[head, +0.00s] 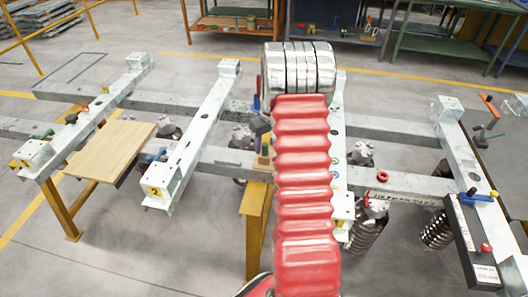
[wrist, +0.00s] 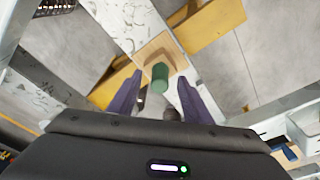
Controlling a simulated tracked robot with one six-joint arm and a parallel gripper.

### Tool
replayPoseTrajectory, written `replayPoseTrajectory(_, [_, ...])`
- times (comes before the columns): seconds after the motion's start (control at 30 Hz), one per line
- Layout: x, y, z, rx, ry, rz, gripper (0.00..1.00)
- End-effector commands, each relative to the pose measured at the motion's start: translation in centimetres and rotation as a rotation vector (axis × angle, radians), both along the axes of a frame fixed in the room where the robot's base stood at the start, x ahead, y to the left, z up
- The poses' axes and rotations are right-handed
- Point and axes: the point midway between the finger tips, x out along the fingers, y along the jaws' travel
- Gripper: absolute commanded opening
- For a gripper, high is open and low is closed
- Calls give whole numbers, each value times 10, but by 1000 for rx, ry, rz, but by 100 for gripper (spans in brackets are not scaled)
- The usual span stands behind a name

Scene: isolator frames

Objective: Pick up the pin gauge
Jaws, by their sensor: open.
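In the wrist view, a green cylinder (wrist: 160,76), which I take to be the pin gauge's handle, shows by a tan wooden block (wrist: 161,48) on a pale beam. A grey part shows below it in the picture, partly hidden by my gripper. My gripper (wrist: 158,80) is open, with one purple finger on each side of the green cylinder. I see a gap on both sides and cannot tell the depth. In the head view my red-sleeved arm hides the gauge, and a bit of the wooden block (head: 264,160) shows beside it.
White and grey beams (head: 198,137) form a frame with gaps down to the floor. A wooden board (head: 110,151) lies at the left. A dark box (head: 470,240) and tools sit on the right beam. Springs (head: 367,231) hang below. A yellow post (head: 255,222) stands by my arm.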

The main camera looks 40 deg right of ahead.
Motion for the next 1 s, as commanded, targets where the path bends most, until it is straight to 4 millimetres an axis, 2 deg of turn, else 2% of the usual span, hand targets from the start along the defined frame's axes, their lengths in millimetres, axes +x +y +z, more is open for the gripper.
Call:
replayPoseTrajectory(0.17, [2,0,-15,0,0,0,45])
replayPoseTrajectory(0.7, [3,0,-16,-1,-1,0,45])
replayPoseTrajectory(1.0, [3,0,-15,-1,-1,0,25])
